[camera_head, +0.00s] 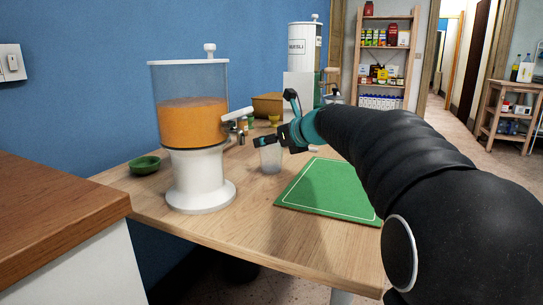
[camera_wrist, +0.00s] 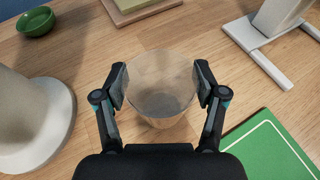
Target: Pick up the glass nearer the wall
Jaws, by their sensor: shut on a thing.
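A clear glass (camera_head: 270,158) stands on the wooden table between the white dispenser and the green mat. In the wrist view the glass (camera_wrist: 160,85) sits between both fingers. My gripper (camera_wrist: 160,80) is shut on it, one finger touching each side near the rim. In the head view my gripper (camera_head: 272,141) reaches in from the right over the glass. I cannot tell whether the glass base is lifted off the table. No second glass can be made out clearly.
A green mat (camera_head: 325,190) lies right. A green bowl (camera_head: 145,164) is near the blue wall. A second dispenser (camera_head: 303,55) and a wooden box (camera_head: 267,104) stand farther back. The table's front is clear.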

